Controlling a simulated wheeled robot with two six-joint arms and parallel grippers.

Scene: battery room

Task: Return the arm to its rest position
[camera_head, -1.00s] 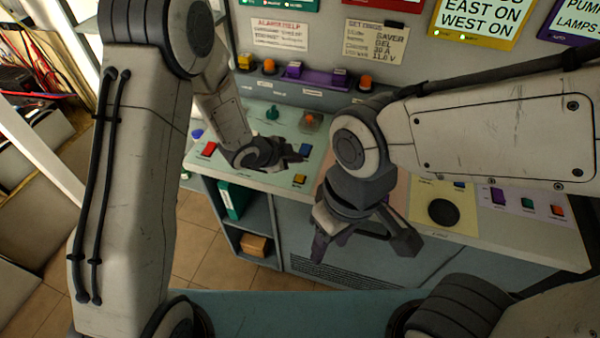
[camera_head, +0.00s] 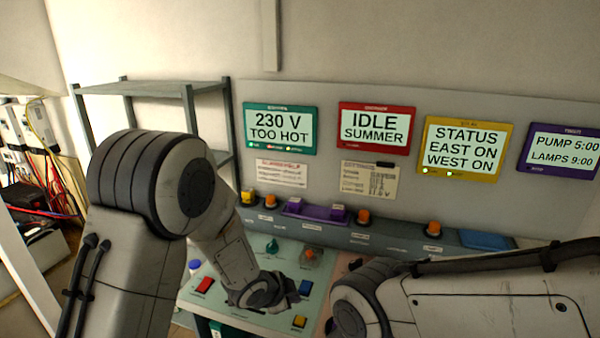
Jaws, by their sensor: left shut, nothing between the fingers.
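My left arm comes in from the left and bends down over the pale green console section. Its dark gripper (camera_head: 284,296) is shut and empty, low over the panel between a red button (camera_head: 204,285) and a blue button (camera_head: 305,287). I cannot tell whether it touches the panel. My right arm (camera_head: 480,296) crosses the lower right. Its gripper is below the picture edge.
Four screens hang on the back panel: green (camera_head: 279,129), red (camera_head: 375,128), yellow (camera_head: 464,146) and purple (camera_head: 560,150). Below are orange buttons and a purple holder (camera_head: 314,211). A grey shelf rack (camera_head: 150,88) stands left. Cables (camera_head: 50,190) hang at far left.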

